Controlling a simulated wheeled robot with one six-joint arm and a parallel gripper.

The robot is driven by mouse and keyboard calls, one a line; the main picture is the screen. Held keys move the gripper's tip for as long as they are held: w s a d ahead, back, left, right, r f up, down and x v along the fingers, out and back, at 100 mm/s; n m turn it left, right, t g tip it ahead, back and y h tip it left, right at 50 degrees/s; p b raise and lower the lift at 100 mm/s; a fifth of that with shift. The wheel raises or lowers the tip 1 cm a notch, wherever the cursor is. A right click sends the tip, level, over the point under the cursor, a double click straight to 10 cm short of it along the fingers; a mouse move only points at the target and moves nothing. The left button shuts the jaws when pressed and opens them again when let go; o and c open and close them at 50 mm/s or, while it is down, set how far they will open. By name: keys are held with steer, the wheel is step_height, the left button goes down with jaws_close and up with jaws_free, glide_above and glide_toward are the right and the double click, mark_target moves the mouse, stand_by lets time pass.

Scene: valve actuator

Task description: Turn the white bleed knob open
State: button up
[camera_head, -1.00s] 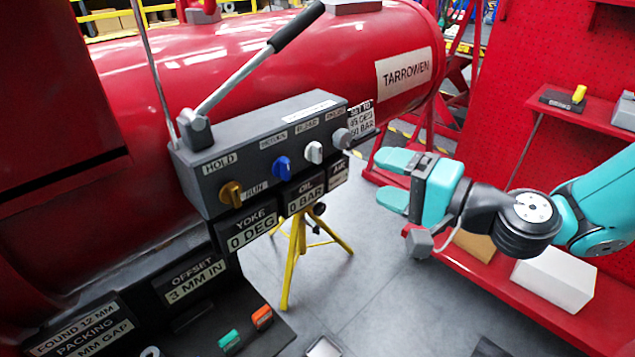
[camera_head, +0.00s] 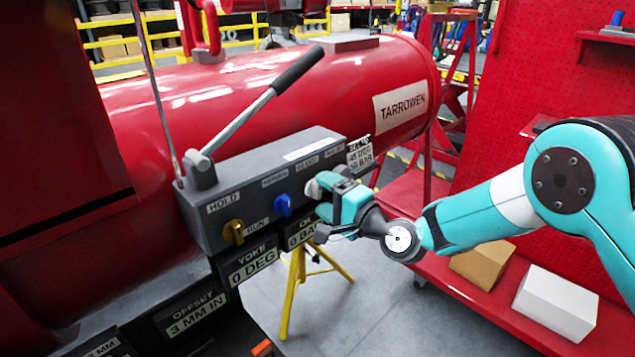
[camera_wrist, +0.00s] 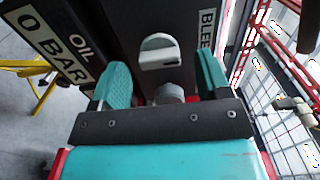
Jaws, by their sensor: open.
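The white bleed knob (camera_wrist: 159,52) shows in the wrist view on the dark panel face, beside a label reading BLEED. My gripper (camera_wrist: 163,80) is open, its two teal fingers on either side of the knob's line and pointing at the panel. I cannot tell whether the fingers reach level with the knob. In the head view my gripper (camera_head: 328,192) is at the right part of the grey control box (camera_head: 215,180), and it mostly hides the white knob (camera_head: 312,188).
A blue knob (camera_head: 283,205) and an orange-brown knob (camera_head: 234,232) sit left of my gripper on the same box. A long black-handled lever (camera_head: 298,67) rises above it. A yellow stand (camera_head: 293,290) is below. Boxes lie on the red shelf (camera_head: 470,298) at right.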

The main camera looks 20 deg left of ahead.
mark_target(314, 188)
steer(key=shift+x, duration=1.45)
steer(key=shift+c, duration=0.2)
steer(key=c, duration=0.9)
